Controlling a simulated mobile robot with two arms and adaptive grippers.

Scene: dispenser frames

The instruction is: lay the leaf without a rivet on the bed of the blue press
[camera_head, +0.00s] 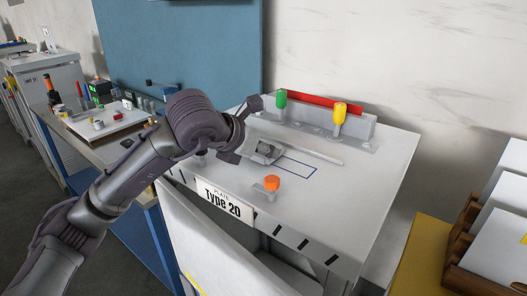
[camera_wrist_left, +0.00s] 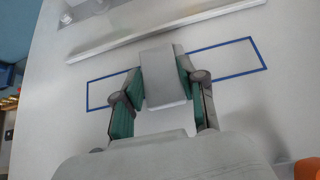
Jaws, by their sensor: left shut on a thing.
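My left gripper (camera_wrist_left: 163,88) is shut on a plain grey rectangular piece (camera_wrist_left: 163,72), taken to be the leaf; no rivet shows on the face in the left wrist view. The green-lined fingers hold it on both sides, over a blue-outlined rectangle (camera_wrist_left: 246,70) on a white top. I cannot tell whether it touches the top. In the head view the left gripper (camera_head: 246,130) is over the white top (camera_head: 330,185), and the grey piece (camera_head: 265,150) shows beyond it. A blue device (camera_head: 160,86) stands on the far bench; whether it is the press is unclear. My right gripper is not in view.
The white top carries an orange knob (camera_head: 271,183), a green knob (camera_head: 281,98), a yellow knob (camera_head: 339,112), a light bar (camera_head: 305,153) and a "Type 20" label (camera_head: 224,202). A tray of small parts (camera_head: 106,126) lies at left. A wooden rack (camera_head: 462,235) stands at right.

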